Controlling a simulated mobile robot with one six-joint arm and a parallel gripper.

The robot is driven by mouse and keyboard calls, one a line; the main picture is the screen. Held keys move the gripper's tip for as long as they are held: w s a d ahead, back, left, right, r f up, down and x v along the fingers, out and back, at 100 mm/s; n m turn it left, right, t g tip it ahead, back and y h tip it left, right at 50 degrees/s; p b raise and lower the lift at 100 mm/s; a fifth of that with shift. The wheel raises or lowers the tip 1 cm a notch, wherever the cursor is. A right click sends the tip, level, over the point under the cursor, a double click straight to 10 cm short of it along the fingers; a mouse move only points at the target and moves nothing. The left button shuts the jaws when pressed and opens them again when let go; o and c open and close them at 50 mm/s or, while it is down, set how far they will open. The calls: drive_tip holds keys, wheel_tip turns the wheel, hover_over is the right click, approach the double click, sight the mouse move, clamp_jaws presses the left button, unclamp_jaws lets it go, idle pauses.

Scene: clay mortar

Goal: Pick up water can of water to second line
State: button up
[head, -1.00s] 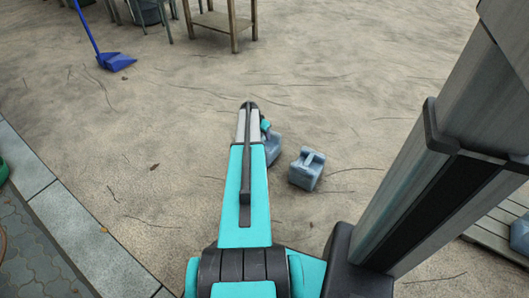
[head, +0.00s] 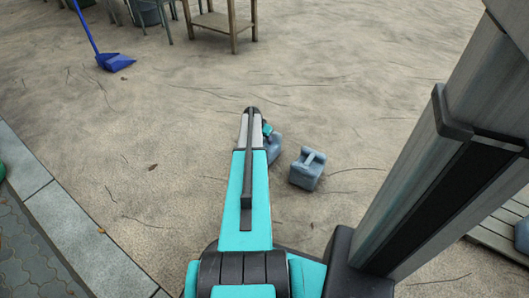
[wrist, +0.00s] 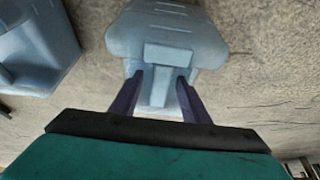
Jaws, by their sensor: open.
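Two grey-blue water cans stand on the sandy ground. One water can (head: 275,152) is partly hidden by my arm in the head view. It fills the top middle of the wrist view (wrist: 165,35), with its handle toward me. My gripper (wrist: 158,82) is open, with one dark finger on each side of that handle. I cannot tell whether the fingers touch it. The other can (head: 307,170) stands just to the right in the head view. It shows at the left edge of the wrist view (wrist: 40,45).
A wooden table (head: 222,22) stands at the back. A stone kerb (head: 85,245) runs along the left, and wooden slats (head: 502,235) lie at the right. The ground beyond the cans is clear.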

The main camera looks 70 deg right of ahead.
clamp_jaws()
idle(1.4)
drive_tip(key=shift+d+r, duration=0.1)
drive_tip(key=shift+r, duration=0.05)
